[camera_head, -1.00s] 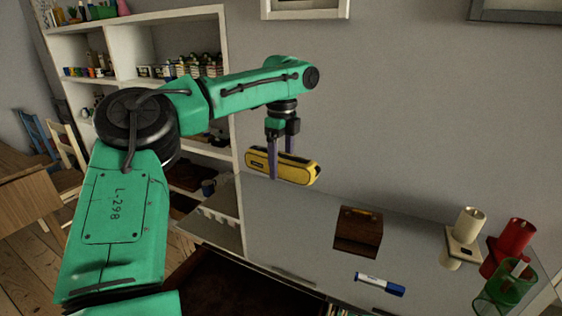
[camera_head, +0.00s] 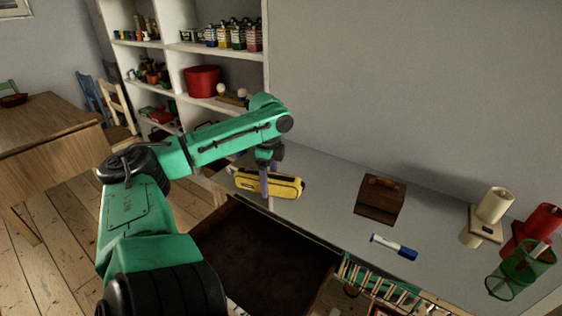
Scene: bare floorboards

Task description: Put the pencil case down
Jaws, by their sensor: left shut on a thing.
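The yellow pencil case (camera_head: 285,185) with dark trim is in the middle of the camera_head view, over the left part of the grey desk top (camera_head: 325,195). My left gripper (camera_head: 266,182) points down and is shut on the pencil case, one finger showing across its near side. I cannot tell whether the case touches the desk top or hangs just above it. My right gripper is not in view.
A brown wooden box (camera_head: 380,200) and a blue-white marker (camera_head: 394,247) lie to the right. An open dark drawer (camera_head: 262,255) is in front. Shelves (camera_head: 221,103) stand behind left.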

